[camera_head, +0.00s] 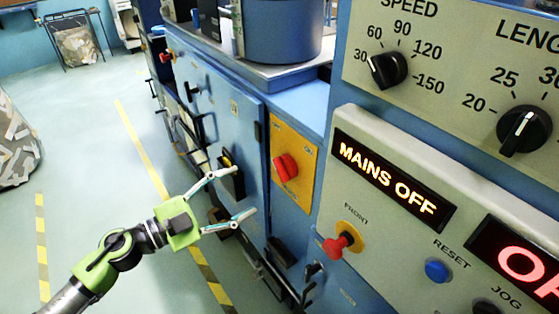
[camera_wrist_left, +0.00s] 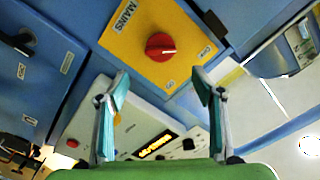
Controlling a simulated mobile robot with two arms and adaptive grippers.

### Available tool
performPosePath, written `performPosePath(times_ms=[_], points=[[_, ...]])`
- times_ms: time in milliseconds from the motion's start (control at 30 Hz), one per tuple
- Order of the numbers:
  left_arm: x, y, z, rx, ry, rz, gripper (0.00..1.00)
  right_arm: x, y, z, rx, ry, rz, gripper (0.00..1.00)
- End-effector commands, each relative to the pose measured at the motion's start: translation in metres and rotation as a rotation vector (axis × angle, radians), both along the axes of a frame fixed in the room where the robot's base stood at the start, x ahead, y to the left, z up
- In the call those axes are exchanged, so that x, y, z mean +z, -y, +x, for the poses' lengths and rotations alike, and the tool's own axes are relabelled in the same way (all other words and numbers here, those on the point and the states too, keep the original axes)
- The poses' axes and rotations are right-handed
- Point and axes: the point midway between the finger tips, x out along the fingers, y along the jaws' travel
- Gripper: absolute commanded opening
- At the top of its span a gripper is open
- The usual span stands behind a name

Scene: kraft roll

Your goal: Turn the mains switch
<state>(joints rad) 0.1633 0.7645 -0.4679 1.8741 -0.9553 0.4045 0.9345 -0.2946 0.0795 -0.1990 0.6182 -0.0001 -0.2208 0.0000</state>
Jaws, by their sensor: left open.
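The mains switch is a red rotary knob (camera_head: 285,167) on a yellow plate (camera_head: 308,160) on the blue machine's side. In the left wrist view the red knob (camera_wrist_left: 160,46) shows head-on, and the yellow plate (camera_wrist_left: 184,68) reads MAINS. My left gripper (camera_head: 244,190) is open and empty, to the left of the knob in the head view. In the left wrist view its two fingers (camera_wrist_left: 160,74) stand apart, with the knob beyond and between them, and I see no contact. A display (camera_head: 394,179) reads MAINS OFF. My right gripper is not in view.
The control panel has a red front button (camera_head: 340,243), a blue reset button (camera_head: 437,270), a speed dial (camera_head: 388,69) and a length dial (camera_head: 524,131). Black handles (camera_head: 232,178) jut from the blue cabinet near my gripper. The floor at left is open, with yellow lines.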

Motion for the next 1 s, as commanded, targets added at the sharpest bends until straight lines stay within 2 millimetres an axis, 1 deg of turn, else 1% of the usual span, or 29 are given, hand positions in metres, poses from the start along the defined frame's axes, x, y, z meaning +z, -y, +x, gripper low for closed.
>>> performPosePath(times_ms=[33, 100, 200, 267, 333, 500, 600, 700, 1000], points=[[0.005, 0.007, 0.006, 0.0, 0.003, -0.003, 0.61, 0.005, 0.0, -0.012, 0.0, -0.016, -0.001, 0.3], [0.006, 0.018, 0.014, 0.001, 0.003, -0.004, 0.61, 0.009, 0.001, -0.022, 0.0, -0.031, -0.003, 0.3], [0.006, 0.037, 0.027, 0.0, 0.003, -0.005, 0.61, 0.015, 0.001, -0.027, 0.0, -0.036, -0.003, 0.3], [0.006, 0.047, 0.035, 0.001, 0.003, -0.005, 0.61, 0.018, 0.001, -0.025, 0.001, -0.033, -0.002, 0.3], [0.005, 0.059, 0.043, 0.001, 0.003, -0.004, 0.61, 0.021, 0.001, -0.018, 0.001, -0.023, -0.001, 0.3], [0.003, 0.083, 0.061, 0.002, 0.001, -0.003, 0.61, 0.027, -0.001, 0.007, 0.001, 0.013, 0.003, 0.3], [0.002, 0.092, 0.068, 0.004, 0.001, -0.003, 0.61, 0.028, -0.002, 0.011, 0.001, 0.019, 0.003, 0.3], [0.001, 0.097, 0.072, 0.003, 0.0, -0.002, 0.61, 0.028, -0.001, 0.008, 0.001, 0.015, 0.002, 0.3], [0.001, 0.1, 0.074, 0.003, 0.001, -0.001, 0.61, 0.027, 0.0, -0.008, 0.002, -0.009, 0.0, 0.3]])
